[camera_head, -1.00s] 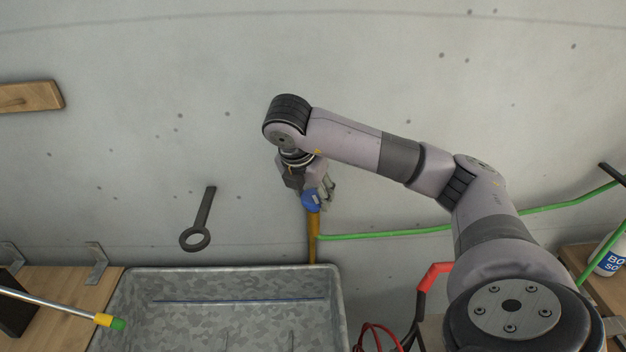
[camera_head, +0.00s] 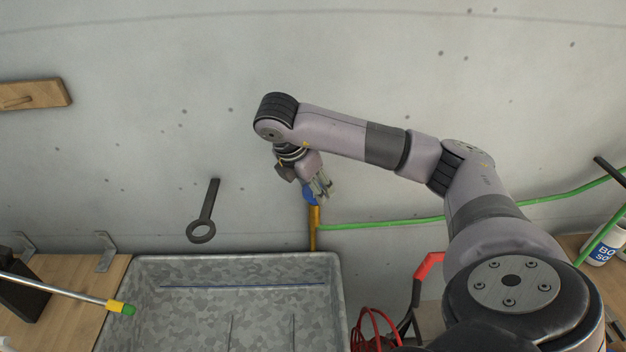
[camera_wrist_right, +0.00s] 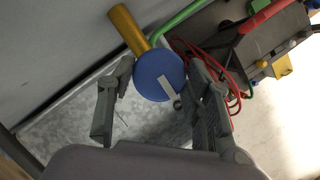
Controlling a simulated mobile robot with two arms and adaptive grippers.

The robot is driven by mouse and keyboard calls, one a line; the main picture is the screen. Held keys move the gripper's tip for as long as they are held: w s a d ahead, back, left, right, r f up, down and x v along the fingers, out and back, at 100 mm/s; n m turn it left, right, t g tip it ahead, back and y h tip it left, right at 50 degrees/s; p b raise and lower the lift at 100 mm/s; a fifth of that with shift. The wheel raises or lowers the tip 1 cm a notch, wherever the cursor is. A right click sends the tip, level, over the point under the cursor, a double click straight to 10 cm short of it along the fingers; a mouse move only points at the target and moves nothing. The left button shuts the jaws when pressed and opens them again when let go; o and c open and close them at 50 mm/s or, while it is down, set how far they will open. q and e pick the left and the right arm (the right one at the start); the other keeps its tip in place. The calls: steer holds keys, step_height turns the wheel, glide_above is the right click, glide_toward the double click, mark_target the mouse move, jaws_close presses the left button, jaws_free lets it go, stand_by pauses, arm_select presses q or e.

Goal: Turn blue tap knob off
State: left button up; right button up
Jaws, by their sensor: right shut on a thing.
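The blue tap knob (camera_head: 310,194) sits on top of a brass-coloured pipe (camera_head: 313,230) against the wall, above the metal sink (camera_head: 150,300). In the right wrist view the knob (camera_wrist_right: 158,75) is a round blue disc with a white stripe running diagonally. My right gripper (camera_head: 319,190) is at the knob and partly hides it in the head view. In the right wrist view its fingers (camera_wrist_right: 160,98) stand on either side of the knob, shut on it. My left gripper is not in view.
A green hose (camera_head: 400,221) runs right from the pipe along the wall. Red cables (camera_head: 372,328) and a red-handled tool (camera_head: 428,265) are right of the sink. A dark ring-ended tool (camera_head: 205,215) hangs on the wall. A white bottle (camera_head: 603,247) stands far right.

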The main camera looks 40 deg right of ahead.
steer(key=o, duration=1.1)
steer(key=shift+a+r, duration=0.25)
steer(key=shift+r, duration=0.45)
steer(key=shift+v, duration=5.25)
